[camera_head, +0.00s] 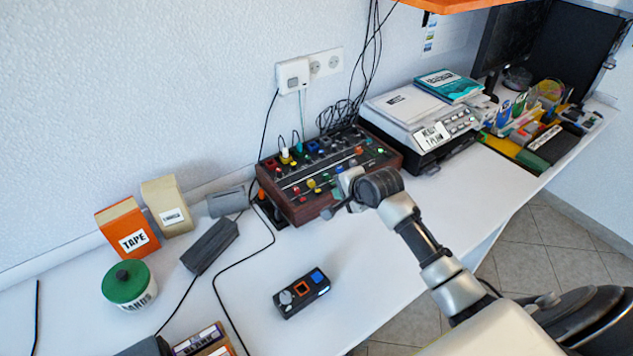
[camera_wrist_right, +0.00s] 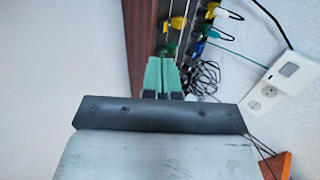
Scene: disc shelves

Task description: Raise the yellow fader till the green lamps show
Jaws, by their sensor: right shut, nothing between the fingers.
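The control box (camera_head: 388,158) with dark wooden sides stands on the desk against the wall, its top carrying coloured knobs and sliders. A yellow cap (camera_head: 311,184) shows near its front edge. In the right wrist view a yellow cap (camera_wrist_right: 178,22) shows just beyond the fingertips; I cannot tell whether it is the same one. A small green light (camera_head: 381,150) shows at the box's right side. My right gripper (camera_wrist_right: 161,75) is shut and empty, with green fingers together. In the head view the hand and wrist hide part of the box's front. My left gripper is out of view.
A small black button box (camera_head: 301,293) lies in front on the white desk. A printer (camera_head: 425,120) stands right of the control box. A black adapter (camera_head: 210,246), a tape box (camera_head: 127,228) and a green-lidded tin (camera_head: 128,283) are at left. Cables hang behind.

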